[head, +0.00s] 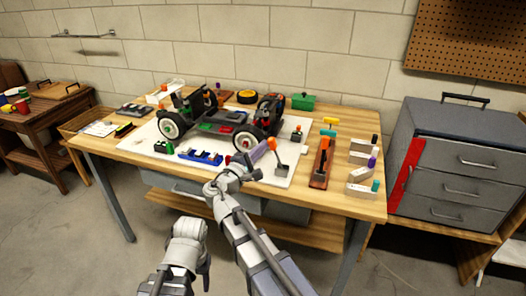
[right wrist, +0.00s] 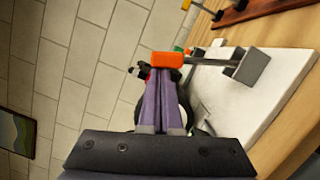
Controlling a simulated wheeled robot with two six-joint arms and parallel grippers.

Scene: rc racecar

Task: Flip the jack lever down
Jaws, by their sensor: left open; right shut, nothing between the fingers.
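The jack lever has an orange handle (head: 271,144) on a thin grey shaft. Its grey base (head: 281,169) stands on the front right of the white mat (head: 296,160). In the right wrist view the orange handle (right wrist: 168,59) lies across the purple fingertips, and the shaft runs right to the grey base (right wrist: 250,67). My right gripper (head: 262,150) is shut and empty, its tips at the handle; contact cannot be told for sure. In the head view the lever leans up and left. My left gripper (head: 184,258) is low in front of the table, away from the lever.
An RC car chassis (head: 218,123) with black wheels stands on the mat, left of the lever. A blue part (head: 201,157) lies in front of it. A wooden block with an orange-handled tool (head: 321,165) is to the right. Several small coloured-tip tools line the right edge.

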